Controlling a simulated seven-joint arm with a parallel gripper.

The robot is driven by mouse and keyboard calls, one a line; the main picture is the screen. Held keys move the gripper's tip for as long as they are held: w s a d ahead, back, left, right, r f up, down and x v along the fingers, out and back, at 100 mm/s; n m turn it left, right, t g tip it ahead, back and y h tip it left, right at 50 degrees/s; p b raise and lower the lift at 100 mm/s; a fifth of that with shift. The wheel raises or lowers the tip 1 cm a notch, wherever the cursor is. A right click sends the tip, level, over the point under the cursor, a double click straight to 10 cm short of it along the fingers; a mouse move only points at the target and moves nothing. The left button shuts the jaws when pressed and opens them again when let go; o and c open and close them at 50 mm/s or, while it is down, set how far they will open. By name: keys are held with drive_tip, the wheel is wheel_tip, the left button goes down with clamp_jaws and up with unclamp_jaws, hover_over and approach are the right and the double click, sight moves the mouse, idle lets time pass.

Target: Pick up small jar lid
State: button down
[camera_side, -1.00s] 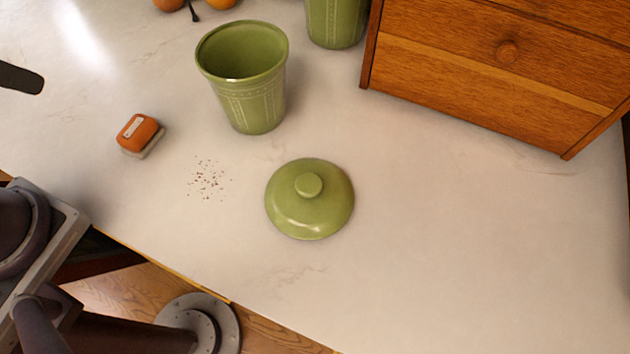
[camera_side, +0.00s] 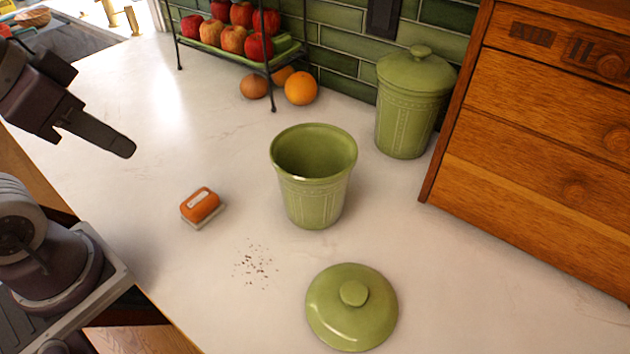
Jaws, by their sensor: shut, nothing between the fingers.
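The small jar lid (camera_side: 335,318) is a round green dome with a knob, lying knob up on the white counter near the front. The open green jar (camera_side: 313,198) stands upright just behind it, its top uncovered. My gripper (camera_side: 122,148) is at the upper left, above the counter and well away from the lid. Its fingers look closed together with nothing between them.
An orange and white scrubber (camera_side: 201,207) and dark crumbs (camera_side: 256,264) lie left of the jar. A lidded green canister (camera_side: 408,115), a wooden drawer cabinet (camera_side: 545,165) and a fruit rack (camera_side: 240,40) stand behind. Loose oranges (camera_side: 300,88) lie under the rack. The counter's left middle is clear.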

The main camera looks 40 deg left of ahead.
idle(0.3)
unclamp_jaws()
drive_tip(key=m+g, duration=0.6)
drive_tip(key=m, duration=1.7)
hover_over(355, 292)
wheel_tip(355, 292, down, 13)
drive_tip(key=shift+r, duration=0.1)
wheel_tip(355, 292, down, 7)
drive_tip(key=shift+c, duration=0.2)
